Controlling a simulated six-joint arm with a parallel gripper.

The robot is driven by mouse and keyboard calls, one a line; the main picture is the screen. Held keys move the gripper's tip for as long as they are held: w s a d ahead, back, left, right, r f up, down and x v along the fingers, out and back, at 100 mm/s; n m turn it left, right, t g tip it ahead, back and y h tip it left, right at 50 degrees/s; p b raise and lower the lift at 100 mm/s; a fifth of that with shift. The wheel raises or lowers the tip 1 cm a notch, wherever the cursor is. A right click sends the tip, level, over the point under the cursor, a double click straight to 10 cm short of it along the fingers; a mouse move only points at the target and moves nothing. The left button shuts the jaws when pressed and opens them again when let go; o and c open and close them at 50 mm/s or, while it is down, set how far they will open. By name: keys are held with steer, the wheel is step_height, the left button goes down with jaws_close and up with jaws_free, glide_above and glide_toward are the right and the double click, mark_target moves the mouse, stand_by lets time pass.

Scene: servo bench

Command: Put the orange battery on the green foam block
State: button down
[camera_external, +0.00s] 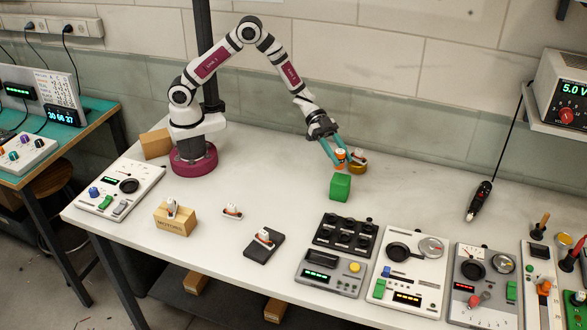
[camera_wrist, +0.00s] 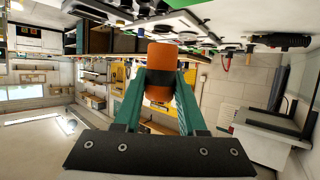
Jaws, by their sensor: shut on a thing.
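The green foam block (camera_external: 340,187) stands on the table just below the gripper in the external view. The battery appears apart from the block, and I cannot tell its exact height.
A yellow-brown round holder (camera_external: 359,168) stands right beside the gripper, partly hidden by it. A black socket tray (camera_external: 345,236) and several instrument panels line the front edge. Servo-like parts sit on a wooden block (camera_external: 175,220) and a dark pad (camera_external: 263,247).

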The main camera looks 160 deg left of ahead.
mark_target(342, 167)
steer(key=f, duration=0.1)
steer(key=a+f, duration=0.1)
steer(key=f, duration=0.3)
steer(key=shift+s+a, duration=0.2)
steer(key=shift+a, duration=0.05)
steer(key=shift+f, duration=0.1)
steer(key=shift+c, duration=2.4)
jaws_free()
